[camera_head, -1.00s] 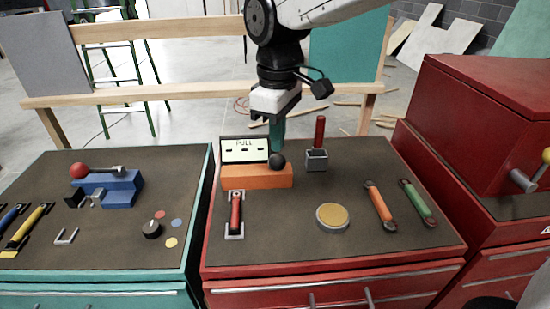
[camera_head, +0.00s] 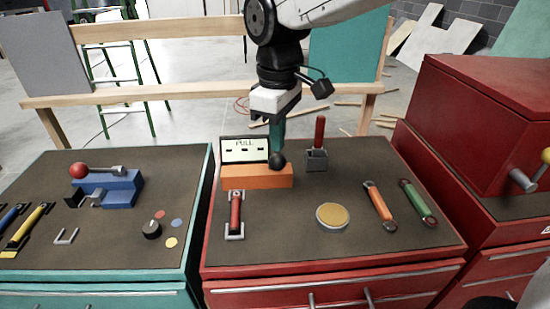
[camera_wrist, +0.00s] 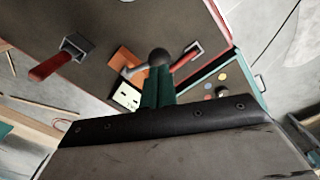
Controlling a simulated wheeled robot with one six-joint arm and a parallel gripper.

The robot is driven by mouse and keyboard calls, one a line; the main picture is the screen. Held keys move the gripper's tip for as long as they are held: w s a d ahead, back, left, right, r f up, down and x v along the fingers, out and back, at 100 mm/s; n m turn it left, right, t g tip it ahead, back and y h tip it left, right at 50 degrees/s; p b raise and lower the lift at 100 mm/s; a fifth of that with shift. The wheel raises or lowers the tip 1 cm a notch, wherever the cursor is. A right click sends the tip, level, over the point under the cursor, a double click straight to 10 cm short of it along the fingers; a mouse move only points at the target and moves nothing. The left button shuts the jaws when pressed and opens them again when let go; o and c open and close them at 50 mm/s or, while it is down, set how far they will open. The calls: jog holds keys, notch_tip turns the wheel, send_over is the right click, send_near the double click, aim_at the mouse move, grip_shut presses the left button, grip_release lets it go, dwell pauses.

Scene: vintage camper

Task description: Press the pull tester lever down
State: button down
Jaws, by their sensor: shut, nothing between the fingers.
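The pull tester has an orange base (camera_head: 272,177) and a white display panel marked PULL (camera_head: 244,150) on the red cabinet's top. Its lever ends in a black ball knob (camera_head: 277,161) at the base's right part. In the wrist view the knob (camera_wrist: 160,57) sits just past my fingertips, with a light metal shaft (camera_wrist: 133,71) running to the orange base. My gripper (camera_head: 277,146) points down with its teal fingers shut and empty, right above the knob. I cannot tell whether the tips touch it.
A grey block with an upright red handle (camera_head: 320,132) stands close right of the tester. A red handle in a bracket (camera_head: 236,212) lies in front. A yellow-topped disc (camera_head: 333,217) and orange and green bars (camera_head: 380,205) are further right. The left cabinet holds a blue device (camera_head: 122,190).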

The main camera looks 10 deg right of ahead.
aim_at(278, 163)
jog(key=shift+f, duration=0.15)
jog(key=shift+f, duration=0.65)
jog(key=shift+s+f, duration=0.55)
jog(key=shift+f, duration=0.25)
jog(key=shift+s+f, duration=0.1)
jog(key=shift+f, duration=0.1)
jog(key=shift+s+f, duration=0.3)
jog(key=shift+f, duration=0.4)
jog(key=shift+s+f, duration=0.1)
jog(key=shift+f, duration=0.1)
jog(key=shift+s+f, duration=0.25)
jog(key=shift+f, duration=0.55)
